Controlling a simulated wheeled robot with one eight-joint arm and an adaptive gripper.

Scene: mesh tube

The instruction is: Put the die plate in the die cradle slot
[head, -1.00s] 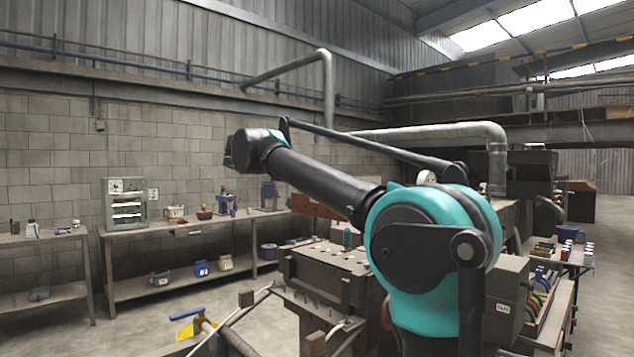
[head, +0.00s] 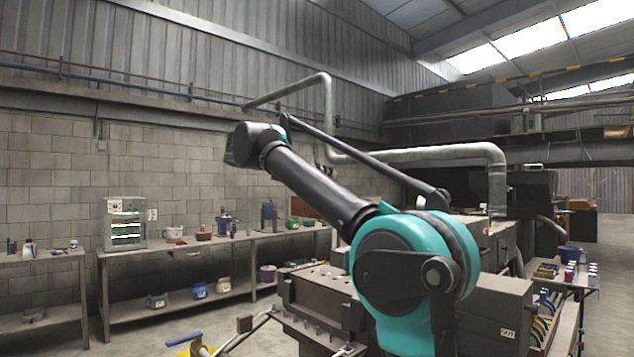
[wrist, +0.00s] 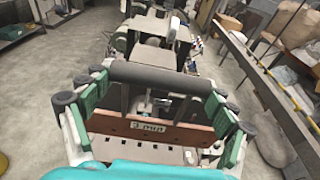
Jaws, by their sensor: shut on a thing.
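The die plate (wrist: 188,134) is a rust-brown panel with a pale label that seems to read "3 mm". In the wrist view it spans the space between the green-padded fingers of my gripper (wrist: 156,92), which is shut on it. A dark round bar lies across the plate's upper side in this view. My gripper and the plate cannot be made out in the head view, where my arm links fill the middle. I cannot pick out the die cradle slot with certainty in either view.
A dark machine block (head: 318,292) with holes in its top stands beside my arm. A long workbench (head: 190,247) with cups and pots runs along the block wall. A rack of small items (head: 545,320) stands at the right. Open floor shows at lower left.

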